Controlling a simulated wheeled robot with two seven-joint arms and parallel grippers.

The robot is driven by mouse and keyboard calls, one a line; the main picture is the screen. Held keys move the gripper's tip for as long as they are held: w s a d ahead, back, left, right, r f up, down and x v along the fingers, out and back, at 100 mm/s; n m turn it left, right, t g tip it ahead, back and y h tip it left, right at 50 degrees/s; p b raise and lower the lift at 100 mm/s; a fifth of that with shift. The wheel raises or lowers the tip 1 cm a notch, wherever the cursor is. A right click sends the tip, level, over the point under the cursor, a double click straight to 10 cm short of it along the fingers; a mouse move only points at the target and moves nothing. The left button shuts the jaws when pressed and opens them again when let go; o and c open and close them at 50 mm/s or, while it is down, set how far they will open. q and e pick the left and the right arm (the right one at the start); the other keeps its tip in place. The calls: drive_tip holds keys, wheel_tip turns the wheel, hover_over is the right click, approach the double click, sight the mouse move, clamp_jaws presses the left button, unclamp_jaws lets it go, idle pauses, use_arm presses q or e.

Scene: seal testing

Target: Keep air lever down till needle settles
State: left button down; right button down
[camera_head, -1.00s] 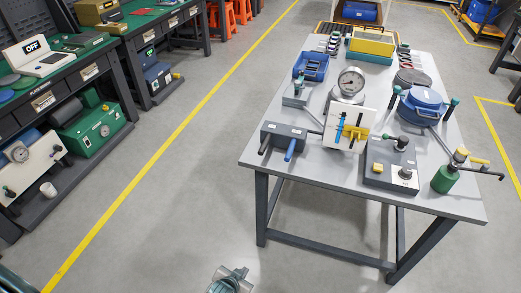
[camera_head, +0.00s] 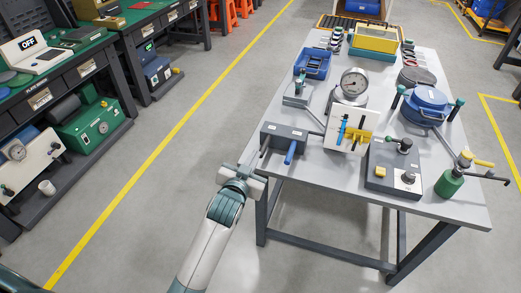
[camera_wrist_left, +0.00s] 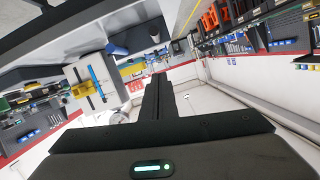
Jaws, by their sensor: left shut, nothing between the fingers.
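A round gauge (camera_head: 355,82) stands upright on the table; its needle is too small to read. In front of it, a dark grey box (camera_head: 284,136) carries a blue lever (camera_head: 291,153) and a black lever (camera_head: 264,149), both slanting down off its front. I cannot tell which lever is the air lever. My left gripper (camera_head: 255,158) is shut and empty by the box's left end, close to the black lever; I cannot tell whether they touch. In the left wrist view its closed fingers (camera_wrist_left: 158,100) point ahead. My right gripper is not in view.
A white panel (camera_head: 338,141) with blue and yellow handles stands right of the box; it also shows in the left wrist view (camera_wrist_left: 104,76). A grey block (camera_head: 376,180), blue pot (camera_head: 425,106) and green bottle (camera_head: 449,183) stand further right.

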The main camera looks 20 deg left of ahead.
use_arm(q)
drive_tip(key=shift+w, duration=0.1)
drive_tip(key=p, duration=0.3)
hover_over(262, 156)
wheel_tip(262, 156, down, 2)
wheel_tip(262, 156, down, 3)
drive_tip(key=shift+a+f, duration=0.2)
drive_tip(key=shift+f, duration=0.55)
